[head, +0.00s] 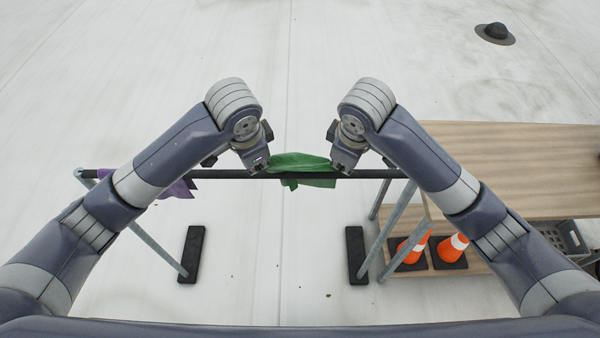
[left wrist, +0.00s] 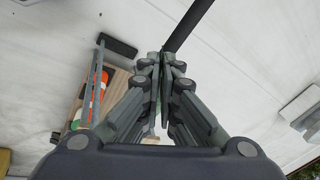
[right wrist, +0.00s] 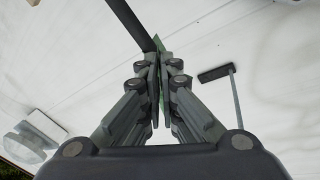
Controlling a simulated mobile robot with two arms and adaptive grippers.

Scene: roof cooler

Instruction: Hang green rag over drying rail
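The green rag (head: 300,162) lies across the black drying rail (head: 225,174), with cloth showing on both sides of the bar. My left gripper (head: 259,166) is at the rag's left end, its fingers close together; a thin pale green strip shows between them in the left wrist view (left wrist: 157,104). My right gripper (head: 345,167) is at the rag's right end. In the right wrist view its fingers (right wrist: 157,62) are nearly together, with green cloth (right wrist: 158,44) at and between them. How far the rag hangs behind the rail is hidden.
A purple rag (head: 178,189) hangs on the rail's left part, partly behind my left arm. A wooden-topped table (head: 510,160) stands at right, with orange cones (head: 413,247) and a grey crate (head: 566,238) below. A dark round roof vent (head: 495,33) is far off.

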